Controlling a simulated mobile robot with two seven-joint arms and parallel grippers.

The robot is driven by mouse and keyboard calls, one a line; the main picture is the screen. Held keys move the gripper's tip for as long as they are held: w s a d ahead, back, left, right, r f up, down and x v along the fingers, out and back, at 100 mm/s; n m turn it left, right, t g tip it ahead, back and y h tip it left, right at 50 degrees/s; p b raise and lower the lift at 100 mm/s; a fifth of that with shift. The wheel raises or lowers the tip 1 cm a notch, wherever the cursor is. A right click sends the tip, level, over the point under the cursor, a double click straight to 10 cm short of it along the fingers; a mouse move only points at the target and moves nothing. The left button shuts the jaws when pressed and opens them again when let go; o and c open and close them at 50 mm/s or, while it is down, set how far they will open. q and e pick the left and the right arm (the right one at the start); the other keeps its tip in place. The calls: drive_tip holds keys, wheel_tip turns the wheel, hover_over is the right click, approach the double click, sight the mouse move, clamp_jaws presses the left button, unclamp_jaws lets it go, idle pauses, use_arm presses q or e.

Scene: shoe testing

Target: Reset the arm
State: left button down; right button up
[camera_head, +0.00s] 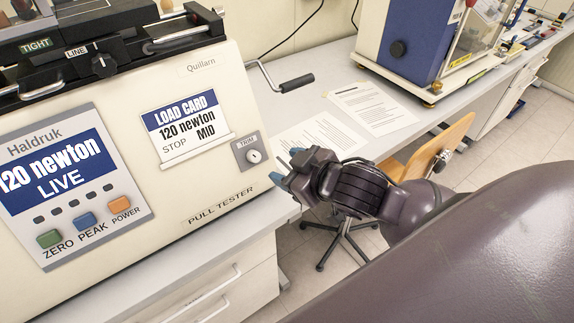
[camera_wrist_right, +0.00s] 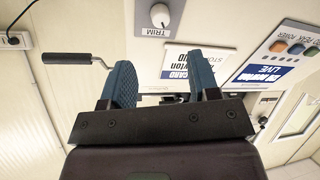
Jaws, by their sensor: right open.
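My right gripper (camera_head: 283,172) is in the middle of the head view, beside the right front corner of the cream pull tester (camera_head: 200,205). Its two blue fingers stand apart with nothing between them; they also show in the right wrist view (camera_wrist_right: 163,82). The right arm comes in from the right over the bench edge. The tester's display (camera_head: 52,175) reads 120 newton LIVE. A load card (camera_head: 187,122) on its front reads 120 newton, STOP, MID. A trim knob (camera_head: 253,156) sits just left of my fingertips. My left gripper is out of view.
A crank handle (camera_head: 297,82) sticks out from the tester's right side, above my gripper. Paper sheets (camera_head: 372,108) lie on the bench. A blue and cream machine (camera_head: 408,45) stands behind. A wooden chair (camera_head: 440,143) is beside the bench.

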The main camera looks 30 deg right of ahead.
idle(0.3)
wheel_tip(320, 180, down, 10)
drive_tip(key=w+d+t, duration=0.2)
drive_tip(key=d, duration=0.1)
use_arm(q)
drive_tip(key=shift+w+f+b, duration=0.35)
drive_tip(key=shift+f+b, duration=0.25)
drive_tip(key=shift+b, duration=0.55)
use_arm(e)
drive_tip(key=s+d+f+m+g+h, duration=0.1)
drive_tip(key=s+f+m, duration=0.1)
drive_tip(key=s+f, duration=0.3)
drive_tip(key=s+d+f+m+g+h, duration=0.1)
drive_tip(key=s+f+m+g+h, duration=0.1)
drive_tip(key=s+f, duration=0.4)
wheel_tip(320, 180, down, 5)
drive_tip(key=shift+s+d+r+m, duration=0.1)
drive_tip(key=shift+s+d+m, duration=0.15)
drive_tip(key=shift+m, duration=0.15)
drive_tip(key=shift+c, duration=0.3)
